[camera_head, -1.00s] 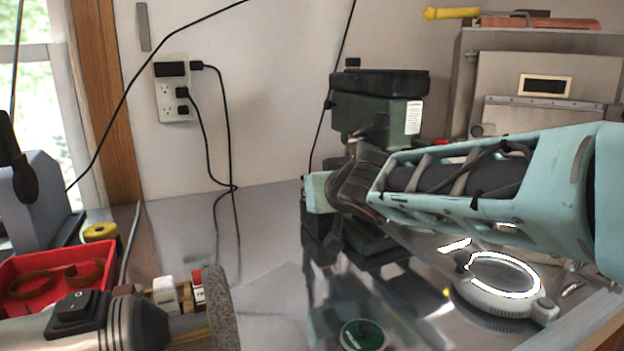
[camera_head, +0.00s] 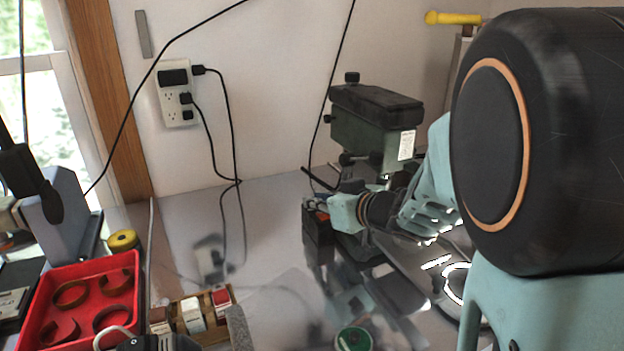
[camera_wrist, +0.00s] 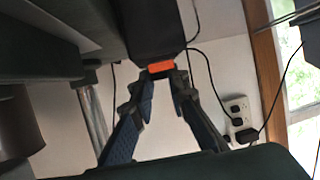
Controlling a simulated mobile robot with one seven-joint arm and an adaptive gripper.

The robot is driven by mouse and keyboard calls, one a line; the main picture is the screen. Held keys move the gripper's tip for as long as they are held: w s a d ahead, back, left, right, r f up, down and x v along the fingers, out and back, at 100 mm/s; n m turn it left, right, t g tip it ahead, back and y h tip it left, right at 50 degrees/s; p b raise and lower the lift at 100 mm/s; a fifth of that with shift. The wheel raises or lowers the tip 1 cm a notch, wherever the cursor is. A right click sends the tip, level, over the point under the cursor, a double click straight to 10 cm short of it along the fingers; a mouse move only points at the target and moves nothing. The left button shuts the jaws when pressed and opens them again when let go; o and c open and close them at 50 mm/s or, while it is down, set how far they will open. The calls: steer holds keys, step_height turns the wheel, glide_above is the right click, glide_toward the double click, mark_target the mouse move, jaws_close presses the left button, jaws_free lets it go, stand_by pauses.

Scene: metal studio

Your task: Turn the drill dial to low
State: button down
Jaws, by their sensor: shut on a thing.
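The drill (camera_head: 362,138) is a green bench drill press with a black top, standing against the back wall. A black box (camera_head: 317,233) is at its lower left front. An orange piece (camera_wrist: 161,67), which looks like the dial, is at the edge of a black block in the wrist view. It shows as a small orange patch on top of the black box (camera_head: 321,207) in the head view. My gripper (camera_wrist: 163,76) has its two fingertips close around the orange piece, shut on it. Its setting and markings cannot be read.
A red tray (camera_head: 78,301) with round parts and a wooden rack (camera_head: 193,314) are at the lower left. A ring lamp (camera_head: 455,284) is partly hidden behind my arm. Cables hang from the wall outlet (camera_head: 174,94).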

steer(key=shift+r+n+y, duration=0.1)
steer(key=shift+n+y, duration=0.2)
stand_by(0.5)
steer(key=c, duration=2.2)
jaws_free()
steer(key=shift+o, duration=0.2)
steer(key=shift+g, duration=0.3)
steer(key=shift+s+d, duration=0.1)
steer(key=v, duration=1.1)
steer(key=shift+s+d+r, duration=0.15)
steer(key=shift+s+d, duration=0.05)
steer(key=shift+s, duration=0.1)
